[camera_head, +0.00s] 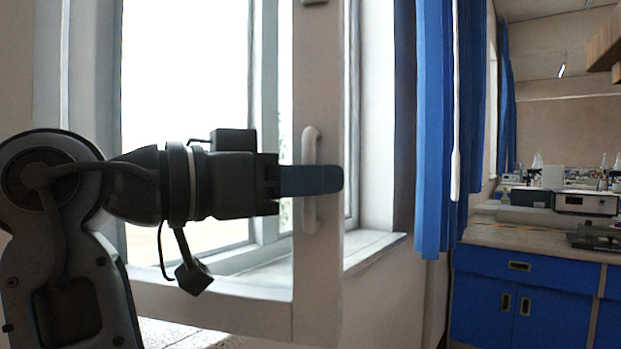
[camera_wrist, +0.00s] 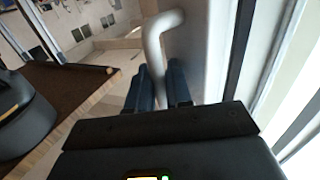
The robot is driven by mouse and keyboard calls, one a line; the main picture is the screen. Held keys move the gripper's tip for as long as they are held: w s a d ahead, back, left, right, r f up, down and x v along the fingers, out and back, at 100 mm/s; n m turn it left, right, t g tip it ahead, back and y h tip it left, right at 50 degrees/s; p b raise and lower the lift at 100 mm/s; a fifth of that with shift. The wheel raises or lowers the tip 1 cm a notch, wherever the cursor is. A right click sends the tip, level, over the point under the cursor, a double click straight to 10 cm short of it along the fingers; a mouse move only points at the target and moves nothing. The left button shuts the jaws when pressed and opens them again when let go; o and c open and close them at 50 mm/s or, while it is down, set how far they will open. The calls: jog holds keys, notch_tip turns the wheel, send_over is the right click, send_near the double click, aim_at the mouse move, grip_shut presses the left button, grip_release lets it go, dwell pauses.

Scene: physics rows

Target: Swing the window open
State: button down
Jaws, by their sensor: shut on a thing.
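The window sash (camera_head: 318,265) has a pale frame and stands swung out from the window opening, at an angle to the wall. Its white bar handle (camera_head: 310,138) is upright on the frame's edge; it also shows in the wrist view (camera_wrist: 155,42). My gripper (camera_head: 325,179) reaches in from the left at the handle's middle. In the wrist view my gripper (camera_wrist: 164,78) has its two blue fingers on either side of the handle, shut on it. The part of the handle between the fingers is partly hidden.
A blue curtain (camera_head: 435,130) hangs right of the window. The window sill (camera_head: 370,248) lies behind the sash. Farther right stands a blue cabinet (camera_head: 520,295) with lab equipment on its counter. A brown wooden surface (camera_wrist: 60,88) shows at the left in the wrist view.

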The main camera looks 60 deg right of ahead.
jog(key=c, duration=1.2)
grip_release()
jog(key=shift+w, duration=0.1)
jog(key=v, duration=0.8)
jog(key=shift+r+b, duration=0.1)
jog(key=shift+b, duration=0.25)
